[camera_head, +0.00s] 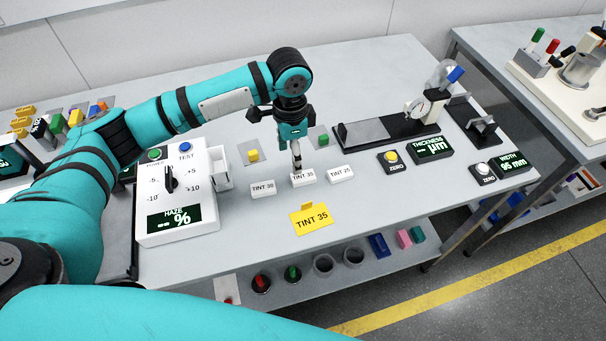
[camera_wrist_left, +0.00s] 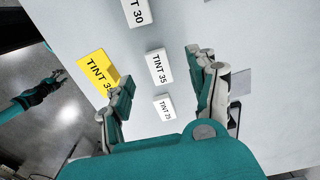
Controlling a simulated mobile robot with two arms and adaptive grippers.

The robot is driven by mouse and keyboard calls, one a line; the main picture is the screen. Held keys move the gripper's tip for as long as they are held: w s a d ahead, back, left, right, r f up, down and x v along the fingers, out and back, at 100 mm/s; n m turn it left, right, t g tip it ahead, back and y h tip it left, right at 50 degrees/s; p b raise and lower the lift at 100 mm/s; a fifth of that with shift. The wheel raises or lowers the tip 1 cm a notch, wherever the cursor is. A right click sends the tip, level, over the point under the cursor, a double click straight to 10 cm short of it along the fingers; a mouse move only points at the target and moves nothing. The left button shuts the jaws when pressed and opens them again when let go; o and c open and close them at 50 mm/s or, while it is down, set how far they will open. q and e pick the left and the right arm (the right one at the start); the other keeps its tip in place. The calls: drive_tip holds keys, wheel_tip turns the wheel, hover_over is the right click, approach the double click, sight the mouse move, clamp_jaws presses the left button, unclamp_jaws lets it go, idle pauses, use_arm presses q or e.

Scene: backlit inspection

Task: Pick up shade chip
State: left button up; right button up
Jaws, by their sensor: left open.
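Three white labelled chips lie in a row on the grey bench: TINT 30 (camera_head: 263,188), TINT 35 (camera_head: 304,179) and TINT 25 (camera_head: 341,174). My left gripper (camera_head: 297,168) points down at the middle chip, TINT 35, and hides part of its back edge. In the left wrist view, the open fingers (camera_wrist_left: 160,70) stand on either side of the TINT 35 chip (camera_wrist_left: 159,66), with nothing held; contact cannot be told. TINT 30 (camera_wrist_left: 137,12) and TINT 25 (camera_wrist_left: 164,108) also show there. What seems to be my right gripper (camera_wrist_left: 50,86) is small at that view's left edge.
A yellow TINT 35 card (camera_head: 311,219) lies in front of the chips. A white haze meter (camera_head: 178,190) stands left, a thickness gauge (camera_head: 420,110) right. Bare bench lies right of the card.

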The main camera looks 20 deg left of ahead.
sight(296, 177)
use_arm(q)
wheel_tip(296, 177, down, 3)
drive_tip(key=shift+d+r, duration=0.1)
drive_tip(key=shift+r, duration=0.05)
drive_tip(key=shift+f+p, duration=0.25)
drive_tip(key=shift+p, duration=0.05)
drive_tip(key=f, duration=0.3)
drive_tip(key=f+p, duration=0.1)
drive_tip(key=shift+s+d+f, duration=0.15)
drive_tip(key=shift+d, duration=0.15)
drive_tip(key=shift+f, duration=0.15)
drive_tip(key=c, duration=1.1)
drive_tip(key=shift+c, duration=0.2)
use_arm(e)
drive_tip(key=shift+t, duration=0.4)
drive_tip(key=w, duration=0.1)
drive_tip(key=w+r, duration=0.1)
drive_tip(key=w, duration=0.1)
drive_tip(key=w+r, duration=0.1)
drive_tip(key=shift+w+a, duration=0.2)
drive_tip(key=shift+w, duration=0.2)
